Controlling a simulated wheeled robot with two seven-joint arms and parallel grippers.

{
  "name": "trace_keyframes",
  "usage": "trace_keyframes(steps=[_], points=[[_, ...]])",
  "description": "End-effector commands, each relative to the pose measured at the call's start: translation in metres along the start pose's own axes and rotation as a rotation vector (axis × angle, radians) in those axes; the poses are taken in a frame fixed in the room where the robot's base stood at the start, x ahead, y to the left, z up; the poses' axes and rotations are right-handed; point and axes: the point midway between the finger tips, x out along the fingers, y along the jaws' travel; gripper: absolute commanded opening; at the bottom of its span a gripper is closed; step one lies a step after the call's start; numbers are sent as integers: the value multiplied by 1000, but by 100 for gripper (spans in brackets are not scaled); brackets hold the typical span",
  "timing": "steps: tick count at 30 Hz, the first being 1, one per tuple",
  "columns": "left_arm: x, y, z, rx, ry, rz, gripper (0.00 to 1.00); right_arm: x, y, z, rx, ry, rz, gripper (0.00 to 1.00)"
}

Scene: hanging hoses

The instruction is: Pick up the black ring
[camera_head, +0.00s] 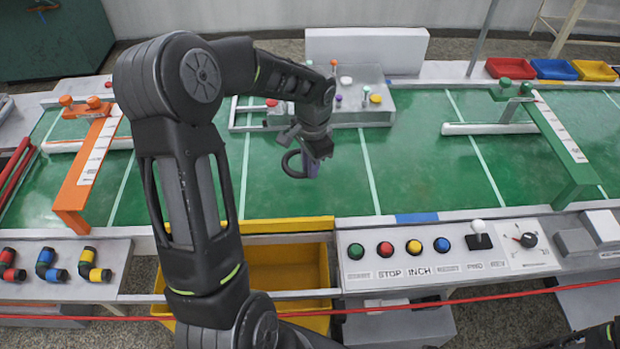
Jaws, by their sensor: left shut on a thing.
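The black ring (284,166) is in the head view, near the middle of the green table. My left gripper (312,160) reaches over the table from above and is shut on the ring's right side. The ring is tilted up and its opening faces the camera. A small purple-grey part shows just below the fingers; I cannot tell what it is. The fingertips are small and partly hidden by the wrist. I cannot tell how far the ring is above the green surface. My right gripper is not in view.
An orange gate (91,165) stands left and a green gate (560,150) right. A grey box with coloured knobs (360,115) is behind the gripper. A yellow bin (285,265) and a button panel (445,255) are at the front. Green surface around the ring is clear.

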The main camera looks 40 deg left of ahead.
Motion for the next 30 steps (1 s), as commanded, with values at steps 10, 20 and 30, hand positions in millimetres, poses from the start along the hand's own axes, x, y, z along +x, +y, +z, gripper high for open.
trace_keyframes(steps=[10, 20, 30], points=[[-28, -2, 0, 1, 0, 1, 0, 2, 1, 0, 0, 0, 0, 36], [-28, -2, 0, 0, 0, 1, 0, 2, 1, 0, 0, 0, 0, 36], [-30, 10, -15, -28, 0, 4, 0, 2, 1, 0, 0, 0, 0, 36]])
